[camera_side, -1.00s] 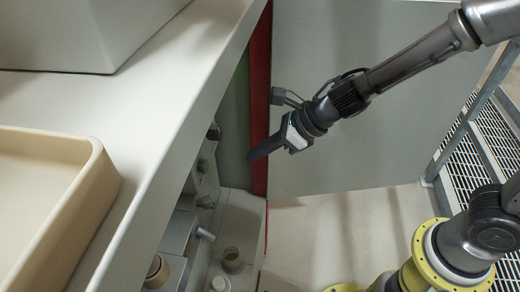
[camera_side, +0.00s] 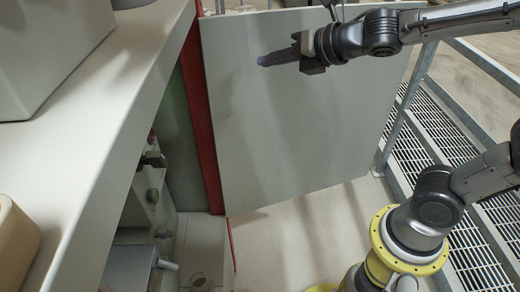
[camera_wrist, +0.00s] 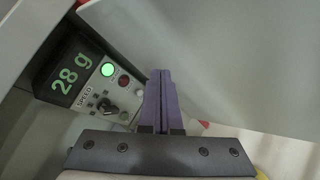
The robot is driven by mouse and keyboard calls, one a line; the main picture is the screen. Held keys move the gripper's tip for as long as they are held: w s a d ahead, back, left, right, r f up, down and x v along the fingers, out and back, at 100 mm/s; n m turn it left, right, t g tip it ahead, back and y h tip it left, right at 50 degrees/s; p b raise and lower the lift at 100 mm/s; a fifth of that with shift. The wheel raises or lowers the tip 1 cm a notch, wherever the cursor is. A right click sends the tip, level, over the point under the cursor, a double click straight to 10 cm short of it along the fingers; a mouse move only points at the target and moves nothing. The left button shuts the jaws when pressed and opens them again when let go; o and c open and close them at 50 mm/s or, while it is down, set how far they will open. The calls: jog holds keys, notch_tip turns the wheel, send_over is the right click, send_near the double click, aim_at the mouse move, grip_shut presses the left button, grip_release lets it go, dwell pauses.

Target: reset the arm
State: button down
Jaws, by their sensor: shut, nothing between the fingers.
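My gripper (camera_side: 264,61) is in the upper middle of the side view, in front of the grey door panel (camera_side: 290,130). Its dark purple fingers point left and are together, with nothing between them. The fingers also show in the wrist view (camera_wrist: 161,75), pointing up and shut. My gripper is raised, apart from the counter and the machine.
A light counter (camera_side: 125,110) runs along the left, with a grey bin (camera_side: 50,50) and a tan tray (camera_side: 12,240). A railing (camera_side: 408,95) stands at right.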

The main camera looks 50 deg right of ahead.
jog(key=s+d+m+g+h, duration=0.25)
jog(key=s+d+m, duration=0.45)
jog(key=s+m, duration=0.5)
jog(key=s+a+f+m+g+y, duration=0.1)
jog(key=s+a+f+m+g, duration=0.2)
jog(key=s+f+m, duration=0.5)
jog(key=s+m+g, duration=0.1)
jog(key=m, duration=0.8)
jog(key=shift+s+f+m, duration=0.15)
jog(key=shift+m, duration=0.25)
jog(key=c, duration=1.5)
grip_release()
jog(key=shift+g+y, duration=0.25)
jog(key=shift+c, duration=0.2)
